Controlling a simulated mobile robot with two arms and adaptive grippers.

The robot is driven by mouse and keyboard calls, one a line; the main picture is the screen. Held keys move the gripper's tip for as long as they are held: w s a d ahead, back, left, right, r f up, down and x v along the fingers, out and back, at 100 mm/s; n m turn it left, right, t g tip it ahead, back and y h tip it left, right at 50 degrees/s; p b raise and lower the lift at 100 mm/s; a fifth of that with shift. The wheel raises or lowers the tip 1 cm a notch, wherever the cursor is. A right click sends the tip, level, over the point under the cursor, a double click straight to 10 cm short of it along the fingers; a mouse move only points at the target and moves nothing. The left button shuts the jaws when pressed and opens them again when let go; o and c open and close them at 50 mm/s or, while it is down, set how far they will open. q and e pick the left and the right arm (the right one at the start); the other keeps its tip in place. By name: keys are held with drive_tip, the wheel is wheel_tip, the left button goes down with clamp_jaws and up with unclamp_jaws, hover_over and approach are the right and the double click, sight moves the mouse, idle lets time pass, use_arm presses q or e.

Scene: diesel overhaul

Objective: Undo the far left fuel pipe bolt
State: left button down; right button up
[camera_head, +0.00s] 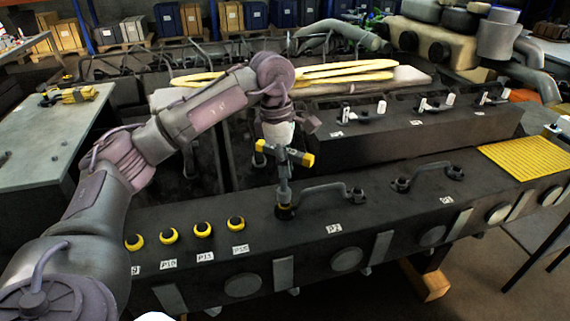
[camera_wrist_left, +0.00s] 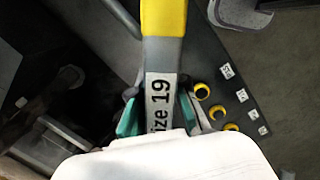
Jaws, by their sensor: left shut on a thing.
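My left gripper (camera_head: 284,145) is above the dark engine block (camera_head: 310,228) and shut on a yellow and black tool (camera_head: 297,158). In the left wrist view the tool (camera_wrist_left: 163,18) has a label reading "ize 19", with my gripper's green-padded fingers (camera_wrist_left: 160,110) on both sides of it. The tool's grey shaft points down, and its lower end is at the left end of a bent fuel pipe (camera_head: 322,188). The bolt at that end is hidden under the tool, and I cannot tell how well it is seated. My right gripper is not in view.
Several yellow-rimmed round caps (camera_head: 203,229) with paper labels line the block's left part. A second bent pipe (camera_head: 428,168) and a yellow grating (camera_head: 525,155) lie to the right. A grey table (camera_head: 60,140) with yellow tools stands at left.

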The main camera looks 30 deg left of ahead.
use_arm(q)
drive_tip(key=m, duration=0.7)
drive_tip(key=shift+g, duration=0.4)
